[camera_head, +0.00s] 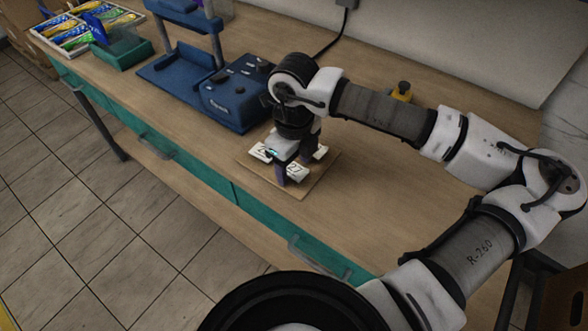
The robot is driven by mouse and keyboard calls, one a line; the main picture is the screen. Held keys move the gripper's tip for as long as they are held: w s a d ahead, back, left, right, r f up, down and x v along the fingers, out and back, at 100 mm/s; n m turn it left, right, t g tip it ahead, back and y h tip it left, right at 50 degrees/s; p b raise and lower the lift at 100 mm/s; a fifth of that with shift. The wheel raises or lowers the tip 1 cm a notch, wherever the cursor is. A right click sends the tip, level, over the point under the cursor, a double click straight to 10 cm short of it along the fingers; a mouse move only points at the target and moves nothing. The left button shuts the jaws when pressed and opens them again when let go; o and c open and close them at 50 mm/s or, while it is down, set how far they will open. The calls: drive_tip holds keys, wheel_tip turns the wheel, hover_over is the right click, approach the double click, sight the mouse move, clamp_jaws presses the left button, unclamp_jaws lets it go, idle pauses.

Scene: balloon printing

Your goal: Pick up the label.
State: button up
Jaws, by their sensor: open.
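White labels lie on a tan board (255,172) on the wooden workbench. One label (297,171) reads "27" and lies just right of a gripper finger. Another label (260,152) with partly hidden print lies to the left, and a third white label (321,152) shows at the right. My gripper (291,172) points down over the board among the labels, with its fingers apart and nothing clearly held. The gripper body hides the middle of the board, so I cannot tell whether the fingertips touch a label.
A blue machine (238,98) with knobs stands behind and left of the board. A tray of colourful packets (85,30) and a green bin (122,52) are at the far left. The bench's front edge is close to the board.

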idle(0.4)
drive_tip(key=c, duration=1.1)
drive_tip(key=shift+o, duration=0.2)
drive_tip(key=shift+r, duration=0.15)
